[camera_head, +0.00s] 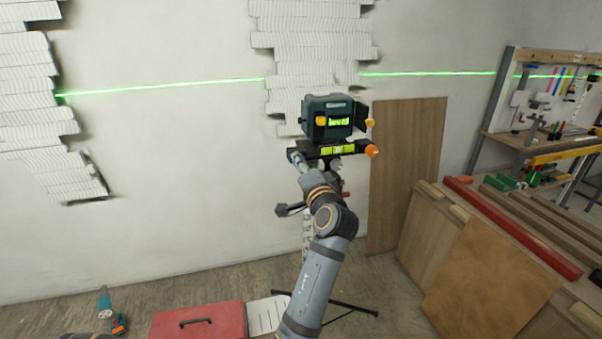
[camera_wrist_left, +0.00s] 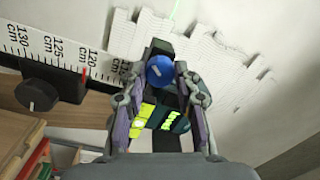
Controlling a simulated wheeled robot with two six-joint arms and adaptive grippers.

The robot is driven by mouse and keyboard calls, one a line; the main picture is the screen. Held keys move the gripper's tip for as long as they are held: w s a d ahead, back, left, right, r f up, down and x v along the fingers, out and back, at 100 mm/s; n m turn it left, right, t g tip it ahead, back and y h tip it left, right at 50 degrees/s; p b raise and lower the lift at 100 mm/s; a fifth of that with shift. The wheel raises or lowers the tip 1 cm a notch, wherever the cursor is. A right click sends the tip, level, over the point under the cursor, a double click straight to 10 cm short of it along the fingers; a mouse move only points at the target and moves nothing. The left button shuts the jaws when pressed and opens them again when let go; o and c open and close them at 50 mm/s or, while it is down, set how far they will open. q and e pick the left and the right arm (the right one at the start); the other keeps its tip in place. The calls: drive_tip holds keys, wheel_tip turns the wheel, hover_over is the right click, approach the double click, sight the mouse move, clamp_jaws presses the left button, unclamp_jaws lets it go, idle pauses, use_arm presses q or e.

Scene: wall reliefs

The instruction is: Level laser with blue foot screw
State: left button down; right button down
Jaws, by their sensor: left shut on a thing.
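The teal laser (camera_head: 318,107) sits on a black base on a tripod in front of the wall. Its small screen (camera_head: 339,121) reads "level". A yellow-green vial (camera_head: 338,150) and an orange screw (camera_head: 371,151) show below it. The blue foot screw (camera_wrist_left: 160,70) shows between the fingers of my left gripper (camera_wrist_left: 161,77) in the left wrist view. In the head view my left gripper (camera_head: 297,158) is at the left end of the base, shut on the blue screw, which is mostly hidden there. The right gripper is not in view.
A measuring rod (camera_wrist_left: 60,52) stands close in the wrist view. A red toolbox (camera_head: 197,321), a drill (camera_head: 106,303) and a wooden bench with a red beam (camera_head: 515,228) stand around.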

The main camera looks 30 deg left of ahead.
use_arm(q)
drive_tip(key=shift+n, duration=0.4)
drive_tip(key=c, duration=1)
unclamp_jaws()
